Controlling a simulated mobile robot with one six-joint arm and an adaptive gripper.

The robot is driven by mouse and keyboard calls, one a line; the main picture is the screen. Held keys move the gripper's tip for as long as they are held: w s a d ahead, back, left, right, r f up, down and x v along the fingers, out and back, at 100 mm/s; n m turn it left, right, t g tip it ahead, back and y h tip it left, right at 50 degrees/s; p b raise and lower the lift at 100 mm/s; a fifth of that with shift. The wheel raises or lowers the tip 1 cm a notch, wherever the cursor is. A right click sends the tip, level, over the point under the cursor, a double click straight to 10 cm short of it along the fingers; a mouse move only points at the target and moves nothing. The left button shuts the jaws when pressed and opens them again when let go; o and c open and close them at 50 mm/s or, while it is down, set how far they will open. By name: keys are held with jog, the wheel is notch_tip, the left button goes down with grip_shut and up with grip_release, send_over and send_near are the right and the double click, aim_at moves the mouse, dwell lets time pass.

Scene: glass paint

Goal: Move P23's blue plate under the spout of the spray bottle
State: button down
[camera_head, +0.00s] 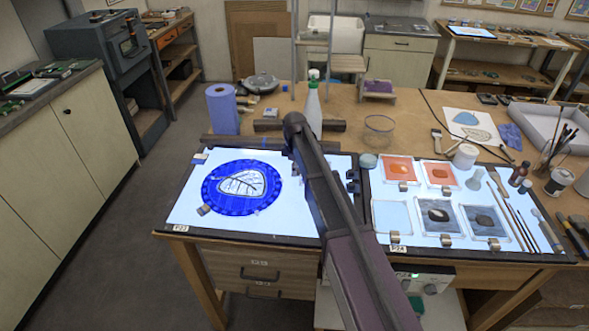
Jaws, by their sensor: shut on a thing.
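A round blue plate (212,187) with a pale leaf drawing in its middle lies on the lit panel labelled P23 (300,220), at the left of the table. A small tan clip or block (205,210) sits at its lower left rim. The spray bottle (313,112), white with a green top, stands upright behind the panel, right of the far end of my arm. The plate is in front and to the left of it, apart from it. My arm crosses the panel's right part. My gripper does not show; the arm hides what is behind it.
A blue paper roll (222,108) stands behind the panel. Dark bars (332,125) lie near the bottle. The P24 panel (420,203) on the right holds several square plates. A glass bowl (379,128), brushes and jars stand further right.

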jog(key=shift+f, duration=0.2)
dwell(0.6)
jog(key=shift+c, duration=1.7)
grip_release()
jog(key=shift+r, duration=0.2)
